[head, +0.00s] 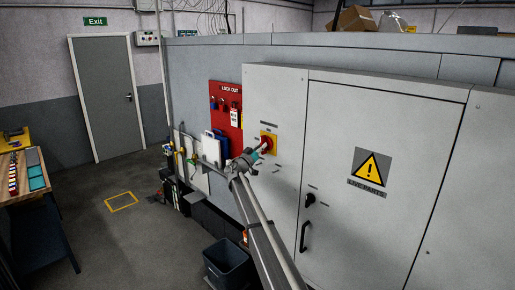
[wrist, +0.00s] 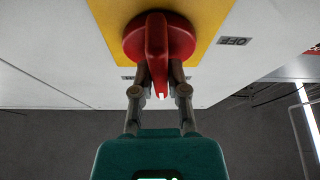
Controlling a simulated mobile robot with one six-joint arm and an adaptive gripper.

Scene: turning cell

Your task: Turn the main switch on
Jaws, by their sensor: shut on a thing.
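The main switch (wrist: 157,35) is a red rotary handle on a yellow plate (wrist: 103,15). In the head view the red switch (head: 265,142) sits on the left part of the grey cabinet front, partly hidden by my gripper. In the wrist view the handle's grip points down the picture toward my gripper (wrist: 158,80), and its two fingers are closed on either side of it. A label reading OFF (wrist: 234,41) is to the right of the plate. Another small label beside the fingers is partly hidden. In the head view my gripper (head: 257,153) is at the switch.
The cabinet door (head: 385,150) has a LIVE PARTS warning sign (head: 370,167), a black knob (head: 310,200) and a black handle (head: 303,236). A red lock-out board (head: 225,100) hangs left of the switch. A dark bin (head: 228,262) stands on the floor below.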

